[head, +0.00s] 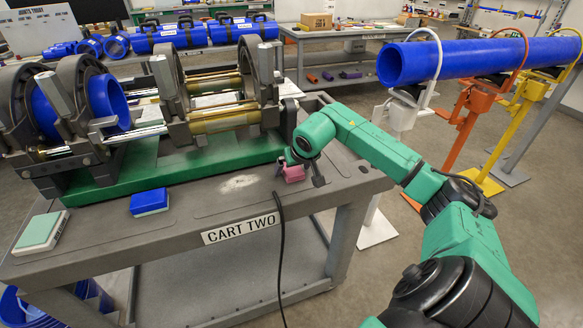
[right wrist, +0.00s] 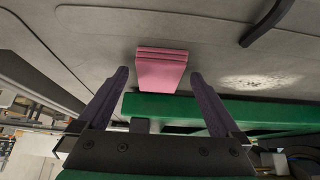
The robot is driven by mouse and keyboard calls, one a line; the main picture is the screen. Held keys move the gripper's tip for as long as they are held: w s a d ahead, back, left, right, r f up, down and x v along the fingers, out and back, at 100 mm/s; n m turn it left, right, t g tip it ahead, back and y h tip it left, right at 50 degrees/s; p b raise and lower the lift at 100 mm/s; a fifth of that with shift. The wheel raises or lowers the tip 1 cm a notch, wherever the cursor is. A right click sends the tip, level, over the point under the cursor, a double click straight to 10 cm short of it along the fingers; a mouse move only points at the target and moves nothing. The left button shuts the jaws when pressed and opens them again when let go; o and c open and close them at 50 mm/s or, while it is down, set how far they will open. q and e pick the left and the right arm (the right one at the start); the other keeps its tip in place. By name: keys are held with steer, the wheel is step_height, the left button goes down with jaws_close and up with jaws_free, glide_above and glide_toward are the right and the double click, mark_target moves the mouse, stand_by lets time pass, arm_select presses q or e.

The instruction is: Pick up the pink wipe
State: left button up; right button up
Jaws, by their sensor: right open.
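The pink wipe (head: 293,174) is a small folded stack on the grey cart top, near the cart's right end. My right gripper (head: 299,170) points down at it from above, at the end of the green arm. In the right wrist view the wipe (right wrist: 162,70) shows between the two dark fingers of the open right gripper (right wrist: 159,73), with a gap on each side. Whether the fingertips are level with the wipe or still above it, I cannot tell. The gripper partly hides the wipe in the head view. My left gripper is not in view.
The green-based pipe fusion machine (head: 180,160) stands just behind the wipe. A blue-and-teal block (head: 150,202) and a green-and-white pad (head: 41,232) lie to the left on the cart. A black cable (head: 281,250) hangs over the front edge. A blue pipe (head: 470,58) rests on stands at right.

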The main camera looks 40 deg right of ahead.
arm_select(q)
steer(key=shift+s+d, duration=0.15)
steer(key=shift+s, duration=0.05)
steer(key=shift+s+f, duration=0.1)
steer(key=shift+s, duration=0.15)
arm_select(e)
steer(key=c, duration=1.4)
steer(key=shift+o, duration=0.2)
steer(key=shift+r, duration=0.1)
step_height(320, 180, up, 11)
steer(key=p, duration=0.1)
arm_select(q)
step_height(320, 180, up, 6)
steer(key=p, duration=0.4)
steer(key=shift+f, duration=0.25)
arm_select(e)
step_height(320, 180, up, 17)
glide_above(293, 170)
steer(key=shift+s, duration=0.1)
